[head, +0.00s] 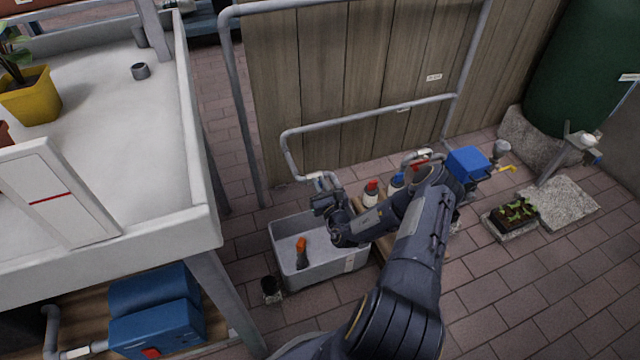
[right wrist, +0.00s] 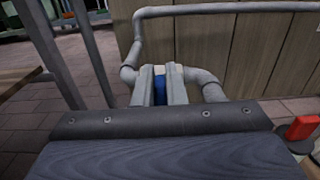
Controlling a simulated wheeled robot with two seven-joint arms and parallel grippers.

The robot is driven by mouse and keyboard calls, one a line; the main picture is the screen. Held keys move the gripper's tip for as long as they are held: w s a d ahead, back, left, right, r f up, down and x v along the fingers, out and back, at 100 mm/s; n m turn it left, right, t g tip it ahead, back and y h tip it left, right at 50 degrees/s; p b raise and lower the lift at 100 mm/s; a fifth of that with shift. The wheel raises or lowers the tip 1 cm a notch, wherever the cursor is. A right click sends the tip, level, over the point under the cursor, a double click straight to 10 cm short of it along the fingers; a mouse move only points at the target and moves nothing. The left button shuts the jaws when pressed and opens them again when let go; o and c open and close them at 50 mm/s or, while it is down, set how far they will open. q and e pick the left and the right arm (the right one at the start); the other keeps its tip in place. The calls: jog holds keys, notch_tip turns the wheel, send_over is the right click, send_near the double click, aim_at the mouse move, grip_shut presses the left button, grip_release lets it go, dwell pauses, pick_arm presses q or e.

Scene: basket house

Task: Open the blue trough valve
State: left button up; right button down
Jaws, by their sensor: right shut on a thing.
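The blue trough valve (right wrist: 160,88) shows in the right wrist view as a blue handle on the grey pipe. My right gripper (right wrist: 162,84) is shut on this blue handle, with one finger on each side. In the head view, my right gripper (head: 324,196) is at the pipe's lower end, above the back of the grey trough (head: 282,262). The gripper hides most of the valve there, so I cannot tell how far the handle is turned. My left gripper is in neither view.
An orange-handled tool (head: 301,250) stands in the trough. Bottles with red and blue caps (head: 371,192) stand right of it, partly behind my right arm. A white-topped table (head: 150,170) is on the left. A wooden fence (head: 340,90) stands behind the pipe. Brick floor is open at lower right.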

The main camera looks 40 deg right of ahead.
jog(key=n+p, duration=0.2)
jog(key=n, duration=0.2)
jog(key=a+f+n+p, duration=0.1)
jog(key=n+p, duration=0.2)
jog(key=n, duration=0.1)
jog(key=a+n+p, duration=0.1)
jog(key=n+p, duration=0.2)
jog(key=n, duration=0.1)
jog(key=shift+w+a+f+n, duration=0.2)
jog(key=shift+w+n, duration=0.1)
jog(key=shift+w, duration=0.05)
jog(key=n, duration=0.2)
jog(key=f+n+p, duration=0.1)
jog(key=n, duration=0.2)
jog(key=shift+a+f, duration=0.1)
jog(key=shift+f, duration=0.1)
dwell(0.3)
jog(key=c, duration=1.5)
grip_release()
